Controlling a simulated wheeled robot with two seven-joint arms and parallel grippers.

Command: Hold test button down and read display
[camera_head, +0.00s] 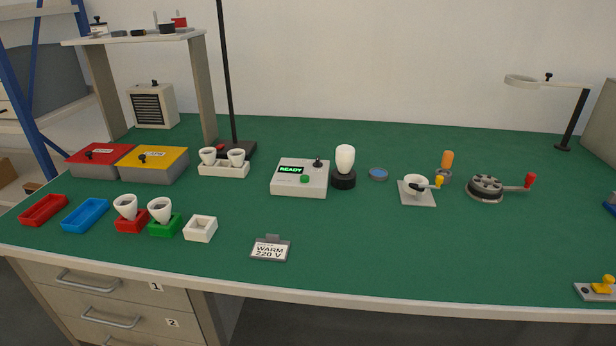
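The white tester box (299,182) stands in the middle of the green bench. Its display (291,170) reads READY in green letters. A green button (305,179) sits on the top near the front right, and a small black lever or knob (318,163) stands at the back right. A white bulb (345,159) stands upright in a black round socket (344,180) just right of the box. A sign (271,249) near the front edge reads WARM 220 V. Neither of my grippers shows, and nothing touches the button.
White bulbs stand in a white holder (223,170), a red block (131,221) and a green block (164,226). Red (43,210) and blue (85,214) trays lie at left. A square-based white cup (416,190) and a crank device (485,188) stand right. The front centre-right is clear.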

